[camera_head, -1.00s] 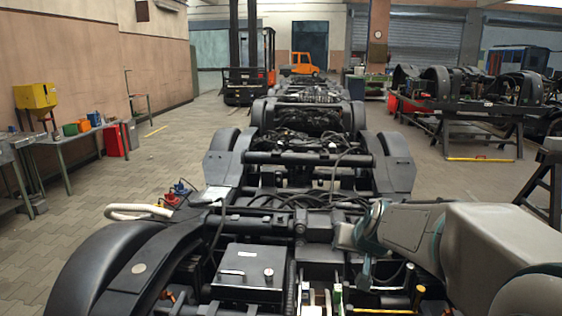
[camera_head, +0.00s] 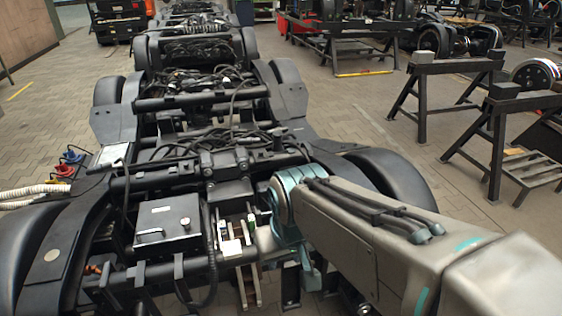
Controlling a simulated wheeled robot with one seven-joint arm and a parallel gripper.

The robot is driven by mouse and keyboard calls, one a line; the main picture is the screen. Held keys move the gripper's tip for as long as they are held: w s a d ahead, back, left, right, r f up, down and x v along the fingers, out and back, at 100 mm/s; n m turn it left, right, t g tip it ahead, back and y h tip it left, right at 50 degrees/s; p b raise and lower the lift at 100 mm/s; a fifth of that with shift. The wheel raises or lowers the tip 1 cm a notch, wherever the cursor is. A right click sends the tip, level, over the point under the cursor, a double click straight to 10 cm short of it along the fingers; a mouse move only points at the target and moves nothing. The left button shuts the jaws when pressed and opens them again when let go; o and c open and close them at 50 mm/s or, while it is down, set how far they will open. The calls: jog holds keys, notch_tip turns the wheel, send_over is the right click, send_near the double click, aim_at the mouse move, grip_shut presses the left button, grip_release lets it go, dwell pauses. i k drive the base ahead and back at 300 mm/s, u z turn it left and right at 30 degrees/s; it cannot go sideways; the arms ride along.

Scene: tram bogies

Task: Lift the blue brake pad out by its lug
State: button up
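I cannot make out the blue brake pad or its lug in the head view. My grey and teal arm reaches in from the lower right, over the near bogie frame (camera_head: 205,165). Its far end bends down beside the frame's middle opening. My gripper's fingers do not show. Small white and green parts sit in the opening left of my arm, too small to identify.
A black box (camera_head: 168,228) with a handle sits on the frame left of the opening. Dark cables and a crossbar (camera_head: 200,98) lie beyond. Black trestles (camera_head: 440,90) stand at right. Paved floor (camera_head: 350,115) is clear between.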

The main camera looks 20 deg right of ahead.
aim_at(224, 233)
jog(key=z, duration=0.5)
jog(key=k, duration=1.2)
jog(key=z, duration=0.15)
jog(key=i, duration=0.85)
jog(key=u, duration=0.45)
jog(key=k, duration=0.6)
jog(key=u, duration=0.75)
jog(key=i, duration=1.25)
jog(key=z, duration=0.7)
